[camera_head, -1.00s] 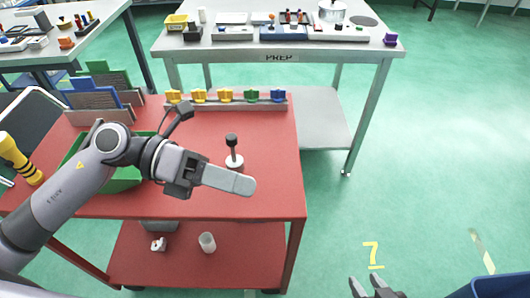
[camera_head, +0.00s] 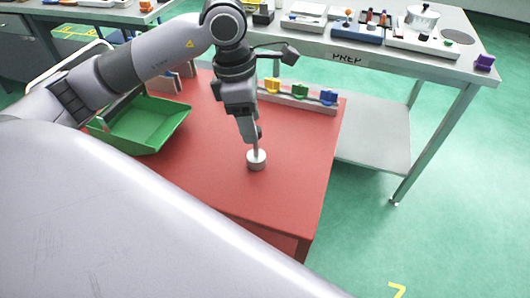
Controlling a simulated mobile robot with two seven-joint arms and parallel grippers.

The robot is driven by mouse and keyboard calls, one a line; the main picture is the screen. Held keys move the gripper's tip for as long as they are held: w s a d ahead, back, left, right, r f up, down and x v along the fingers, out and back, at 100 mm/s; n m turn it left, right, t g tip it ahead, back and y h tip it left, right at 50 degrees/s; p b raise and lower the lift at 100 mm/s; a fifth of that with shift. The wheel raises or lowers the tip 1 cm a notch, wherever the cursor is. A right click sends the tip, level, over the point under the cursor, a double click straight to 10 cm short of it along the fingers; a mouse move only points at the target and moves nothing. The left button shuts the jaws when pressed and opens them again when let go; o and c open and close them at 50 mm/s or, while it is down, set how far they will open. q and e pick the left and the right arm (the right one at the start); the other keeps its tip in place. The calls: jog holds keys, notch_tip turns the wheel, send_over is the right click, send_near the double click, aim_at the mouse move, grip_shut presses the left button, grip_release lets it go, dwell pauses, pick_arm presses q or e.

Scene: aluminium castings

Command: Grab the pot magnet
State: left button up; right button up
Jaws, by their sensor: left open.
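The pot magnet (camera_head: 257,162) stands upright on the red table top (camera_head: 215,185). Its short silver round base and part of its thin stem show; its dark knob is hidden by my left gripper. My left gripper (camera_head: 252,136) points down over the magnet, with its fingers at the upper stem and knob. It is open; whether the fingers touch the magnet cannot be told. My right gripper is out of view.
A green bin (camera_head: 145,125) stands at the table's left. A rail with yellow, green and blue pieces (camera_head: 300,91) runs along the far edge. Behind it is a grey PREP bench (camera_head: 375,60) with trays and a pot. A large grey part of mine covers the lower left.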

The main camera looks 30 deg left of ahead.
aim_at(256, 155)
pick_arm(q)
jog(key=shift+s+d+f, duration=0.1)
jog(key=shift+d+f, duration=0.05)
jog(key=shift+f, duration=0.3)
jog(key=f, duration=0.5)
jog(key=shift+w+d+f+p, duration=0.25)
jog(key=shift+d+f+p, duration=0.05)
jog(key=shift+d+p, duration=0.05)
jog(key=shift+r, duration=0.1)
grip_shut()
